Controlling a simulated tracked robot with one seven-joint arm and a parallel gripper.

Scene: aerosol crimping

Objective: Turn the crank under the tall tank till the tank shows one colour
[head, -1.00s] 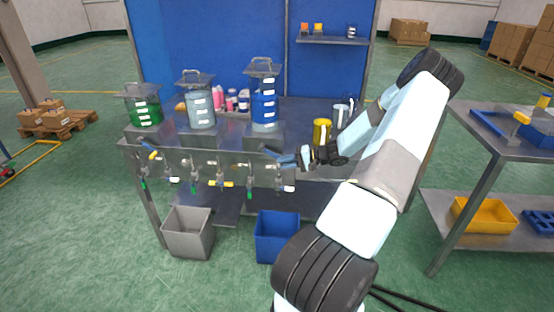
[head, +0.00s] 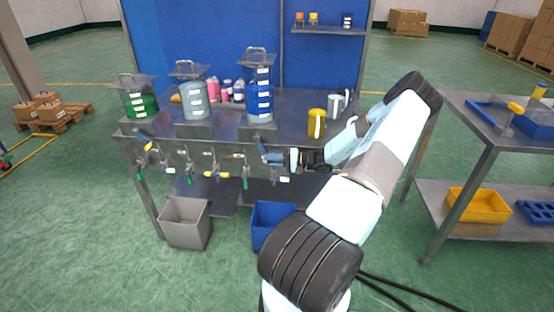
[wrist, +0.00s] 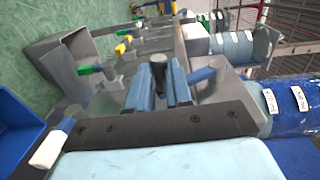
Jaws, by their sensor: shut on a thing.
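My gripper (head: 268,153) is at the bench's front edge, just below this tank. In the wrist view its two blue fingers (wrist: 160,80) are close together, shut on the crank.
A green tank (head: 140,105) and a pale blue tank (head: 193,103) stand to the left. Several small coloured valve handles (head: 210,174) hang along the front edge. A grey bin (head: 185,224) and a blue bin (head: 270,226) stand below. A yellow can (head: 317,122) is right of the tall tank.

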